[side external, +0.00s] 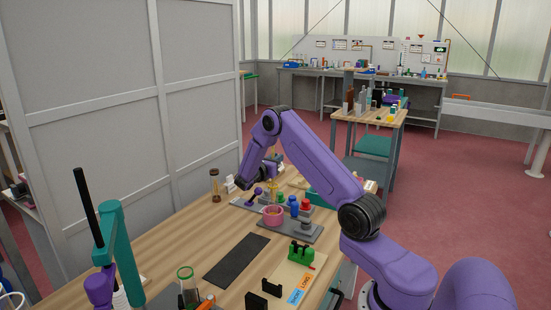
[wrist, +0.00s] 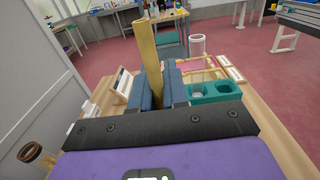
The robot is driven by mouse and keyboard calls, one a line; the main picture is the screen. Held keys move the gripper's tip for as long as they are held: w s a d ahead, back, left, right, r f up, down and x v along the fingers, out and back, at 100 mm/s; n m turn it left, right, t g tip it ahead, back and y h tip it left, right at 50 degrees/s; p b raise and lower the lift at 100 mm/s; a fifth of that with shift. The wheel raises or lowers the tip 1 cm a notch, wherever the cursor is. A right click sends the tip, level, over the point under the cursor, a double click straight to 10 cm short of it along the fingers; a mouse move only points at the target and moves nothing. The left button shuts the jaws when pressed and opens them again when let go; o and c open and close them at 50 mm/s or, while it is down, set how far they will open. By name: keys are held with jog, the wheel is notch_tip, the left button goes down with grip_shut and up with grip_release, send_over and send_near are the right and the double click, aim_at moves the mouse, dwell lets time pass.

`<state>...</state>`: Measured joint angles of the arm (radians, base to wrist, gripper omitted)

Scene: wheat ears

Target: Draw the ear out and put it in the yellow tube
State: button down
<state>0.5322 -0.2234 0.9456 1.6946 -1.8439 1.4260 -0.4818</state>
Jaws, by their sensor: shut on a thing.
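A clear tube with a pale rim (wrist: 197,46) stands beyond the fingers to the right in the wrist view. The ear's lower end is hidden by the fingers.
A teal holder with square openings (wrist: 213,91) is right of the fingers. A pink cup (side external: 273,215) and several coloured knobs stand below my gripper. A brown-capped amber vial (side external: 215,186) is to the left. The dark mat (side external: 236,259) is bare.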

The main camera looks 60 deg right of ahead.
jog(key=shift+f, duration=1.3)
jog(key=c, duration=1.1)
grip_release()
jog(key=shift+o, duration=0.2)
jog(key=a, duration=1.7)
jog(key=shift+a, duration=0.25)
